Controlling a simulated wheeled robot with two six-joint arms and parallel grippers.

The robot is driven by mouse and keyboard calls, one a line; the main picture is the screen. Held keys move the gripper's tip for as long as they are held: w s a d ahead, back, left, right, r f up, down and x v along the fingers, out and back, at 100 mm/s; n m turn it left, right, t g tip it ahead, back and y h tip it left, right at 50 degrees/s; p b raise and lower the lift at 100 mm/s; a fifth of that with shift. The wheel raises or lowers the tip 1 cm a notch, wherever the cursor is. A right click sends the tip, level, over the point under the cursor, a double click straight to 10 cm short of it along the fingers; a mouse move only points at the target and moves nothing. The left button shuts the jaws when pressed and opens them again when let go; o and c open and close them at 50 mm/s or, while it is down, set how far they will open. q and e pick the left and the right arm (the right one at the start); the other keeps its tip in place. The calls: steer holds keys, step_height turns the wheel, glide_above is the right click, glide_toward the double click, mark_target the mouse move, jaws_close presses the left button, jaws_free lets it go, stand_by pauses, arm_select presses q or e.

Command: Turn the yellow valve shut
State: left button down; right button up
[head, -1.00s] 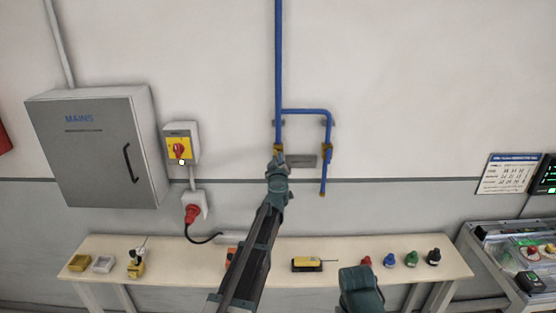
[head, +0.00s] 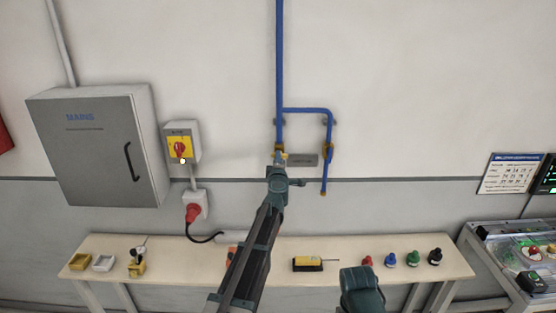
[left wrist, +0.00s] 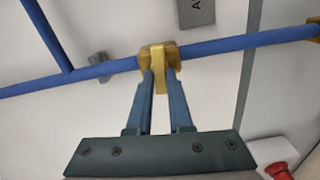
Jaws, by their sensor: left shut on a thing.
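The yellow valve (left wrist: 158,58) sits on a blue pipe, with its yellow handle between my left gripper's fingers. My left gripper (left wrist: 159,75) is shut on this handle, which looks crosswise to the pipe in the left wrist view. In the head view, my left gripper (head: 279,165) is at the lower end of the vertical blue pipe (head: 279,70). A bit of the yellow handle (head: 284,157) shows there, but the fingers hide most of the valve. My right gripper's fingers are not in view.
A second valve (head: 328,151) is on the side pipe to the right, with a grey plate (head: 303,160) between. A mains cabinet (head: 98,150) and a red-and-yellow switch (head: 180,148) are at left. Below is a bench (head: 215,262) with small items.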

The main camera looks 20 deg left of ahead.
arm_select(q)
steer(key=shift+n, duration=0.5)
steer(key=shift+f, duration=0.1)
steer(key=c, duration=0.8)
jaws_free()
steer(key=shift+s, duration=0.15)
steer(key=v, duration=1.3)
steer(key=shift+s+d, duration=0.15)
steer(key=shift+s, duration=0.1)
